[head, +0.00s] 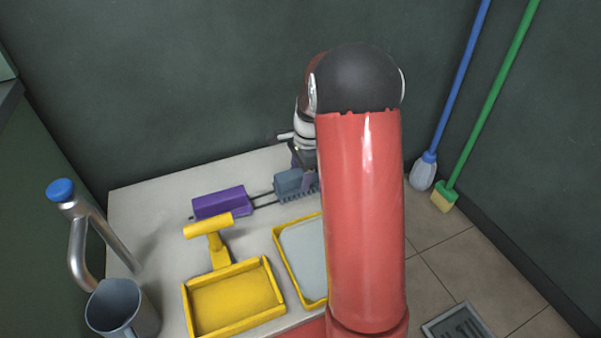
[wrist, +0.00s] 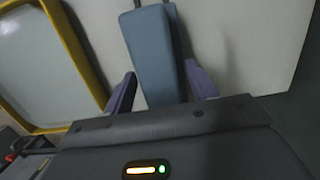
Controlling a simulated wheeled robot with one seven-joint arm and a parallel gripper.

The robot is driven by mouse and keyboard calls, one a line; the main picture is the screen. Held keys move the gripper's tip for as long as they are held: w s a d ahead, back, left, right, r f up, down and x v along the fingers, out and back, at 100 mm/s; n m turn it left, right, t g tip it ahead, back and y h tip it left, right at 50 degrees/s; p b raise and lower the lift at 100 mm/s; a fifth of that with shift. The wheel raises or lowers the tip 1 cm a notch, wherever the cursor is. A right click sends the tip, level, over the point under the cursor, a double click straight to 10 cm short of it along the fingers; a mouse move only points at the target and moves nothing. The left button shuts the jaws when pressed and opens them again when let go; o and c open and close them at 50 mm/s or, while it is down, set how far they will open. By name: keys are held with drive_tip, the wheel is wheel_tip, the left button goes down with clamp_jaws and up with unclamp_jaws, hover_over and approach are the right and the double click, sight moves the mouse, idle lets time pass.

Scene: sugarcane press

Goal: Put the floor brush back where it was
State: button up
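A blue-grey brush block (head: 289,182) with short dark bristles lies on the light counter (head: 150,215), towards its back right. I take it to be the floor brush. My gripper (head: 305,172) is low over its right end, with my red arm in front. In the wrist view the block (wrist: 153,50) runs up between my two purple fingers (wrist: 160,85). The block's near end is hidden by the gripper body.
A purple block (head: 219,202) with dark rods lies left of the brush. A yellow dustpan (head: 208,226), yellow-rimmed tray (head: 283,263), metal jug (head: 115,305) and blue-capped pipe (head: 60,190) are nearby. Blue-handled (head: 424,170) and green-handled (head: 444,197) cleaning tools lean at the right wall.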

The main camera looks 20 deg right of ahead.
wheel_tip(320, 180, up, 12)
drive_tip(key=d+r+p, duration=0.1)
drive_tip(key=d+p, duration=0.1)
drive_tip(key=s+a+r+n+t+h, duration=0.1)
drive_tip(key=s+a+r+n+t, duration=0.1)
drive_tip(key=s+a+r+n, duration=0.65)
drive_tip(key=s+a+f+n+t, duration=0.1)
drive_tip(key=s+n, duration=0.3)
drive_tip(key=s, duration=0.4)
drive_tip(key=s+a+f+n+t, duration=0.1)
drive_tip(key=s+a+n+t, duration=0.1)
drive_tip(key=s+n, duration=0.3)
drive_tip(key=shift+s+a+t+h, duration=0.3)
drive_tip(key=shift+s+a+h, duration=0.15)
drive_tip(key=shift+s, duration=1.45)
drive_tip(key=shift+n, duration=0.25)
